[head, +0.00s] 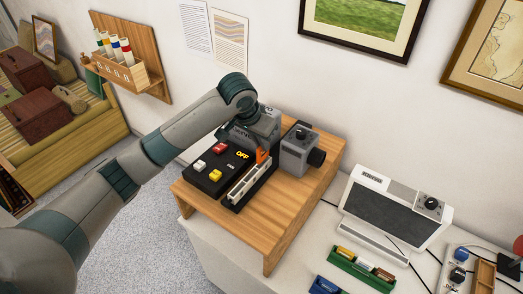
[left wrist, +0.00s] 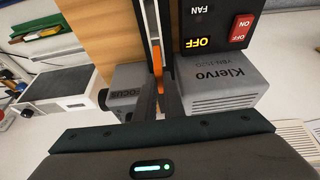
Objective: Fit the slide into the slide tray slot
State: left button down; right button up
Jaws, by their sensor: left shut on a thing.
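The slide (head: 262,156) shows as an orange piece at the far end of the slide tray. It also shows edge-on in the left wrist view (left wrist: 158,76), between my finger tips. My left gripper (left wrist: 160,98) is shut on it, over the tray channel. The slide tray (head: 248,184) is a pale ridged strip along the dark side of the projector (head: 214,168). Whether the slide's lower edge is inside a slot is hidden by the fingers and the narrow viewing angle. My right gripper is not in view.
The projector's grey lens block (head: 299,152) stands close right of the slide. The wooden stand (head: 290,205) has bare room in front. A white light-box device (head: 394,212) and a green box (head: 361,268) of small items lie to the right.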

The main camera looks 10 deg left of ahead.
aim_at(260, 148)
pick_arm(q)
jog(key=shift+f+p, duration=0.2)
jog(key=shift+p, duration=0.1)
notch_tip(260, 148, down, 3)
jog(key=shift+r+p, duration=0.1)
jog(key=shift+p, duration=0.8)
jog(key=shift+f, duration=0.35)
jog(key=shift+f, duration=0.1)
jog(key=c, duration=1.9)
grip_release()
jog(key=shift+o, duration=0.2)
